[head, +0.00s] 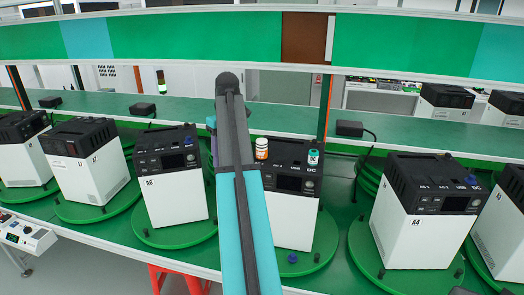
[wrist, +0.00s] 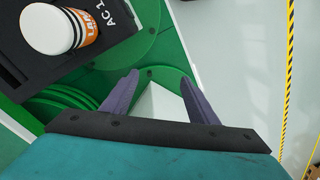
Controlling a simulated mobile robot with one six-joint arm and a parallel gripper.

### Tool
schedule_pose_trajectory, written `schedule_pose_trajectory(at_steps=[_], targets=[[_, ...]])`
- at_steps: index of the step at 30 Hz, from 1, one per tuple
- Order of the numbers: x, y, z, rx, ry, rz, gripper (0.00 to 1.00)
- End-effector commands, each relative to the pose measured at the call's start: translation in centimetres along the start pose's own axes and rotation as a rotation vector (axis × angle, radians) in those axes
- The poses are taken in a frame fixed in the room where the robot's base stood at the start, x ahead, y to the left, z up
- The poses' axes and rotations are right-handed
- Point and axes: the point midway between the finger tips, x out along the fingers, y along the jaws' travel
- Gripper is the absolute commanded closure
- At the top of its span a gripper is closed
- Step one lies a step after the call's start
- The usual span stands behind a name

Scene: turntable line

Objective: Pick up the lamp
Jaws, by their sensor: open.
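A small white cylinder with an orange band, seemingly the lamp (head: 261,148), stands on top of a black-and-white unit just right of my arm in the head view. In the wrist view the lamp (wrist: 50,28) is at the upper left, on the black top marked "AC 1", its band lettering partly readable. My gripper (wrist: 160,78) has its two purple fingers apart with nothing held between them. The lamp lies left of and beyond the fingers, not touching them. In the head view my arm hides most of the gripper.
A teal-and-white cylinder (head: 313,158) stands on the same unit (head: 293,233). Similar units (head: 176,205) (head: 407,238) sit on green turntables either side. A blue knob (head: 292,257) lies in front. A green shelf band (head: 180,36) crosses above.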

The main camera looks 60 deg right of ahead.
Motion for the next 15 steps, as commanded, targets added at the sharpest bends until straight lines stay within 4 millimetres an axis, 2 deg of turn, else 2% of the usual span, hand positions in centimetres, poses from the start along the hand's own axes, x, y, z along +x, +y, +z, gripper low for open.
schedule_pose_trajectory(at_steps=[1,6,12,15], targets=[[-2.5,1.3,0.8,0.023,0.022,0.012,0.46],[-8.5,4.6,3.6,0.085,0.08,0.049,0.46],[-14.0,7.3,6.7,0.144,0.132,0.086,0.46],[-15.6,8.1,7.7,0.163,0.148,0.098,0.46]])
